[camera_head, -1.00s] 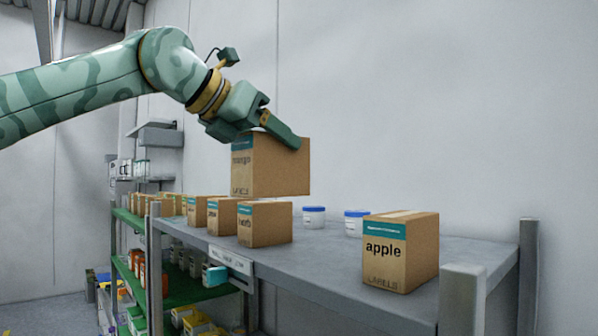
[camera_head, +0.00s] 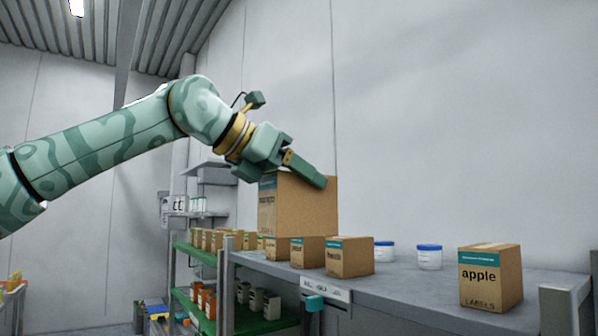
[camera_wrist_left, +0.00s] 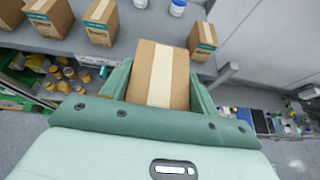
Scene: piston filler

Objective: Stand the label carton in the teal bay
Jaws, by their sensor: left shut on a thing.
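A brown label carton (camera_head: 308,206) with a teal band and a dark printed word, too blurred to read, hangs in my left gripper (camera_head: 306,170). The gripper is shut on its upper part from above, and a finger lies across the top edge. In the head view the carton is in front of the shelf's smaller cartons and partly hides them. In the left wrist view the carton (camera_wrist_left: 158,75), with a pale tape strip, sits between both fingers. I cannot make out a teal bay in either view. My right gripper is not in view.
A grey shelf top (camera_head: 395,285) carries an apple carton (camera_head: 490,278), smaller cartons (camera_head: 349,257) and two white jars with blue lids (camera_head: 429,257). A green lower shelf (camera_head: 270,324) holds jars. A grey post (camera_head: 559,310) stands at right.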

